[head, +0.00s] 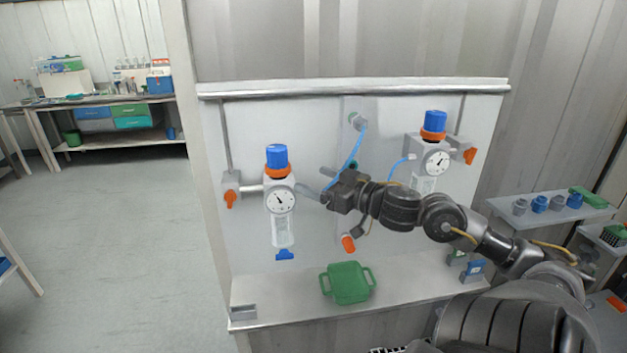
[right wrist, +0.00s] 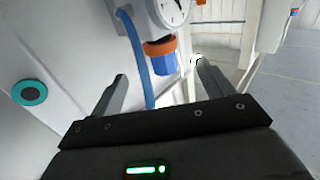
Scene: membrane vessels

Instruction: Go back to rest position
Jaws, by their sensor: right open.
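My right gripper (head: 318,196) is in front of the white panel, just right of the left regulator's gauge (head: 280,200). In the right wrist view my right gripper (right wrist: 160,88) has its two fingers spread wide, with nothing held between them. Beyond the fingers are a blue hose (right wrist: 138,55) and a blue knob (right wrist: 165,62) with an orange ring. The blue hose (head: 357,147) hangs from a fitting on the panel; its lower end is hidden behind my right gripper. My left gripper is in neither view.
The right regulator (head: 436,160) is behind and above my right arm. A green tray (head: 347,283) sits on the ledge below. An orange-ended valve (head: 348,243) hangs under my wrist. A side shelf (head: 540,212) with small vessels is at right. Open floor (head: 120,230) lies left.

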